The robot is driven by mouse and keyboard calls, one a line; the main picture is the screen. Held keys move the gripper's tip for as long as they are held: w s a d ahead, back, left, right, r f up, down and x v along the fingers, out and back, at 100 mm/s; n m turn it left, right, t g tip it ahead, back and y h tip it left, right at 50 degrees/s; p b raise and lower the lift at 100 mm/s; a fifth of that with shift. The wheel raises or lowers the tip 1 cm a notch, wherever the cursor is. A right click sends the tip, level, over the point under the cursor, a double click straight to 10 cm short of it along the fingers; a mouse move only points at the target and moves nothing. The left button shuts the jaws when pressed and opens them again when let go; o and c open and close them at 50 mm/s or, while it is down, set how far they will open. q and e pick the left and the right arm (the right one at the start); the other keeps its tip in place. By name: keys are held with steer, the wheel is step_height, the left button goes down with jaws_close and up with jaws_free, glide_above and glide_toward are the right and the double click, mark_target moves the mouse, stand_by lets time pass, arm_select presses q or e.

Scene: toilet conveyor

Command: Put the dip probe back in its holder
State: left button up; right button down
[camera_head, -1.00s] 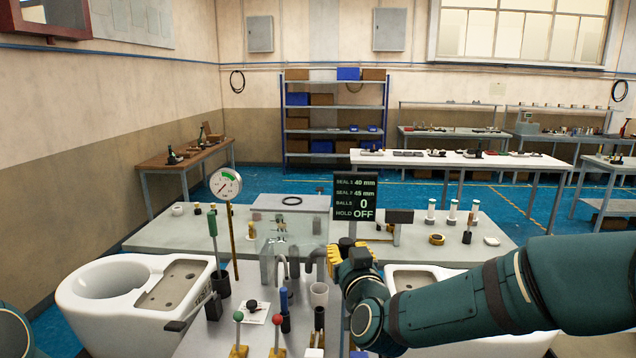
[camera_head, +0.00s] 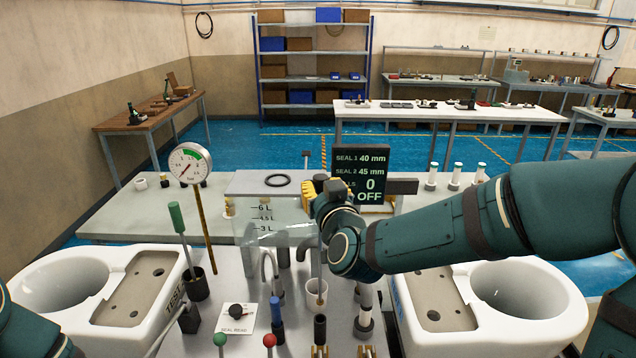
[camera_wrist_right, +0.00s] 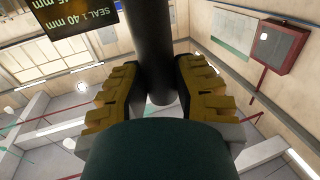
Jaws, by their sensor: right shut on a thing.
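My right gripper (camera_head: 318,194), with yellow finger pads, is above the middle of the bench, in front of the clear tank. In the right wrist view my right gripper (camera_wrist_right: 160,98) is shut on a dark, round rod-like part (camera_wrist_right: 150,45), which I take to be the dip probe. In the head view the hand mostly hides the probe; a thin greyish length shows below it, over a white cup (camera_head: 316,296). I cannot tell whether its tip is inside the cup. I cannot tell which part is the holder. My left gripper is not in view.
The clear tank (camera_head: 268,228) with litre marks, the dial gauge (camera_head: 190,163) and the dark display (camera_head: 360,172) stand close around. A green-handled tool (camera_head: 177,218) leans in a black cup (camera_head: 197,286). Toilet bowls (camera_head: 95,290) flank the bench. Lever knobs (camera_head: 270,340) stand in front.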

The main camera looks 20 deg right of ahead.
mark_target(321, 232)
steer(key=shift+s+f+b, duration=0.15)
steer(key=shift+f+b, duration=0.2)
steer(key=shift+f, duration=0.4)
steer(key=shift+f+b, duration=0.65)
steer(key=shift+f, duration=0.55)
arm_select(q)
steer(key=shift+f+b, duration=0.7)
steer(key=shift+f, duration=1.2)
arm_select(e)
steer(key=shift+f, duration=0.5)
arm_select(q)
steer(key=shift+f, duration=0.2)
arm_select(e)
steer(key=shift+f, duration=0.15)
steer(key=shift+f+b, duration=2.75)
steer(key=shift+b, duration=0.3)
steer(key=shift+f+b, duration=2.55)
steer(key=shift+b, duration=0.05)
steer(key=c, duration=0.8)
jaws_free()
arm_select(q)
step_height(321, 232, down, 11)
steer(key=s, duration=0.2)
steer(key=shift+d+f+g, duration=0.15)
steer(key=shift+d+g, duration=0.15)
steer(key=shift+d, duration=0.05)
arm_select(e)
steer(key=shift+o, duration=0.2)
